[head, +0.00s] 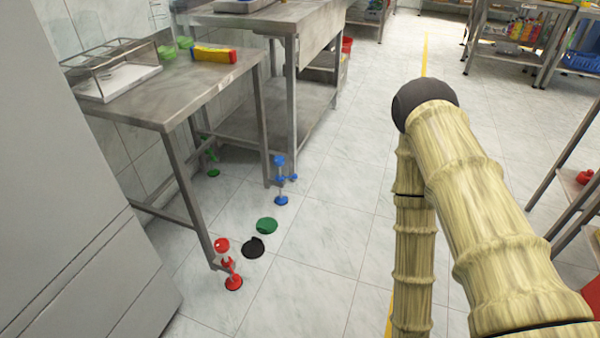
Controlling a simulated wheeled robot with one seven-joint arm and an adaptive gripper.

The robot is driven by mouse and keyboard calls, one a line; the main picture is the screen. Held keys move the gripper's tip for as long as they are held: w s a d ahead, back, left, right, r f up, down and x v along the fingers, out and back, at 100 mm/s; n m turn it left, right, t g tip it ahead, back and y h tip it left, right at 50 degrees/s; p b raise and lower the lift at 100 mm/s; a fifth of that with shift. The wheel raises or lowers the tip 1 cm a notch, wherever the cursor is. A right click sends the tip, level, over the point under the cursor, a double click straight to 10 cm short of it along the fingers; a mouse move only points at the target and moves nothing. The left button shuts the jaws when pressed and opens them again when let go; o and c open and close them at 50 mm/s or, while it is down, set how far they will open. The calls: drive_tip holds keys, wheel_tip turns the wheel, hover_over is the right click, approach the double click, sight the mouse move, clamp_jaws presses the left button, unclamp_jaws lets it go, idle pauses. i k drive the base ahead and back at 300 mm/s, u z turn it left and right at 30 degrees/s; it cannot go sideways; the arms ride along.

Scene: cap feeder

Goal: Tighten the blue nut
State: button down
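A blue fixture (281,180) stands upright on the tiled floor beside a leg of the far steel table. It has a round blue base, a thin stem, and blue parts at its middle and top. A small blue piece (294,177) shows just right of the stem. I cannot tell which blue part is the nut or how tight it sits. My gripper is not in view. Only my arm links show, on the right side, well apart from the blue fixture.
A red fixture (228,265) stands near the front table leg, and a green one (211,157) stands under that table (180,90). A black disc (253,248) and a green disc (266,226) lie on the floor. Open floor (350,190) lies right of the blue fixture.

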sight(294, 175)
drive_tip(key=k, duration=0.55)
drive_tip(key=z, duration=0.1)
drive_tip(key=i, duration=1.1)
drive_tip(key=u, duration=1)
drive_tip(key=i, duration=0.65)
